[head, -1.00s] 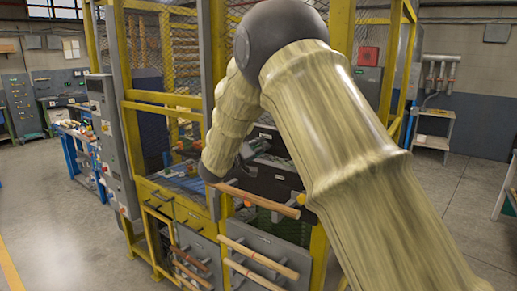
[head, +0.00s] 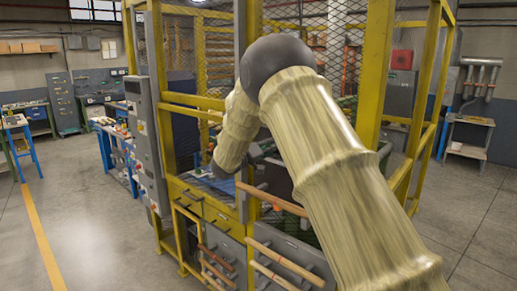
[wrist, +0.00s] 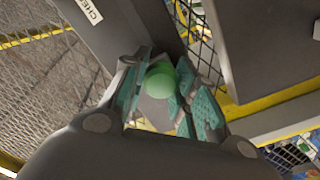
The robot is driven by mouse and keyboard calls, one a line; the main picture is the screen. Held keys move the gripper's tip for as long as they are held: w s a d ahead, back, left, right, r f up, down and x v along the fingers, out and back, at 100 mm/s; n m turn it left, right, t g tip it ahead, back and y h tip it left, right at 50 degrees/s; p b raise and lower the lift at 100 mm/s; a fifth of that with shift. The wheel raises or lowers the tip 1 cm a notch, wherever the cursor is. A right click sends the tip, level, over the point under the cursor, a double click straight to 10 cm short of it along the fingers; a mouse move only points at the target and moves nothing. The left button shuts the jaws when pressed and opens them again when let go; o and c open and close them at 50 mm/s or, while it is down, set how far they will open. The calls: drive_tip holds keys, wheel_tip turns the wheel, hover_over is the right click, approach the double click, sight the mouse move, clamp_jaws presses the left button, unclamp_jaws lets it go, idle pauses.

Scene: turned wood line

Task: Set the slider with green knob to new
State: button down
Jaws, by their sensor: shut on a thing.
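The round green knob (wrist: 160,80) shows in the middle of the wrist view. My gripper (wrist: 162,92) has its teal pads on both sides of the knob and is shut on it. A dark grey post (wrist: 122,35) lies just beyond the knob, with a white label (wrist: 88,10) whose visible letters read "CHE". The rest of the label is cut off, and no "new" mark can be read. In the head view my own arm blocks a clear sight of the knob and the slider.
A yellow-framed mesh cage (head: 375,75) stands around the work spot. A grey control cabinet (head: 147,140) is at its left. Wooden rails (head: 285,262) stick out in front of grey panels below. Open floor (head: 95,230) lies to the left.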

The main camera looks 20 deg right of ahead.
drive_tip(key=shift+r, duration=0.25)
drive_tip(key=c, duration=1.4)
unclamp_jaws()
drive_tip(key=shift+w, duration=0.1)
drive_tip(key=o, duration=0.3)
drive_tip(key=shift+w+f, duration=0.1)
drive_tip(key=shift+w+d+f, duration=0.1)
drive_tip(key=shift+f, duration=0.1)
drive_tip(key=v, duration=1.2)
